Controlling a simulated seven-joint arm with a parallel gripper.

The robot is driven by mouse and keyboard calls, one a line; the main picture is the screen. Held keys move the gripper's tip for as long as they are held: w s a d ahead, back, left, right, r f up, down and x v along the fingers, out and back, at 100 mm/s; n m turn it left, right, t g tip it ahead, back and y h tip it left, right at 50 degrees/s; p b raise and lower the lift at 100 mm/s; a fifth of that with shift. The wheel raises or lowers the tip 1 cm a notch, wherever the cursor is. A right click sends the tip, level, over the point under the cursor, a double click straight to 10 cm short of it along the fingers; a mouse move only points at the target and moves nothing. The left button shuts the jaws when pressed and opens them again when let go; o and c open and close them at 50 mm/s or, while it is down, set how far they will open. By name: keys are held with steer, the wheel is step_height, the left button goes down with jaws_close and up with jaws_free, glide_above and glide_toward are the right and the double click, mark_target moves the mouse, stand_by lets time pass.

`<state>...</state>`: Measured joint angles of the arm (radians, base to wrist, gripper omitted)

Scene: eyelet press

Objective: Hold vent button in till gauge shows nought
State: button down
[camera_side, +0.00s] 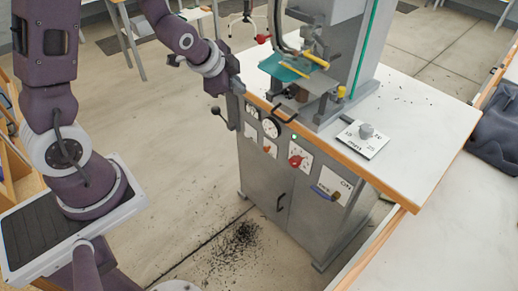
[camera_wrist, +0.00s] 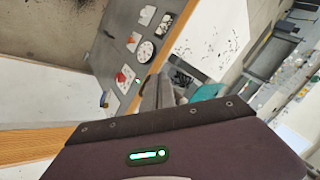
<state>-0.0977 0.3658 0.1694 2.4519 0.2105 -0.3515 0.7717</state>
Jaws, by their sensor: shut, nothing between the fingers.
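The larger gauge also shows in the wrist view (camera_wrist: 144,51). The needles are too small to read. A green lamp (camera_side: 295,137) and a red knob (camera_side: 297,161) sit right of the larger gauge. I cannot tell which part is the vent button. My gripper (camera_side: 238,88) is shut and empty beside the cabinet's upper left corner; its grey fingers (camera_wrist: 158,92) show in the wrist view.
Dark scraps (camera_side: 236,245) litter the floor. Open floor lies left of the cabinet.

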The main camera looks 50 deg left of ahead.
steer(key=s+a+f+m+t+h, duration=0.1)
steer(key=s+f+m, duration=0.2)
steer(key=f+m, duration=0.6)
step_height(320, 180, down, 14)
steer(key=shift+r+t+h, duration=0.2)
steer(key=shift+t+h, duration=0.2)
steer(key=shift+a, duration=0.1)
glide_toward(265, 150)
step_height(265, 150, down, 4)
steer(key=w, duration=0.3)
steer(key=shift+w, duration=0.35)
steer(key=shift+w+f, duration=0.1)
steer(key=shift+w, duration=0.2)
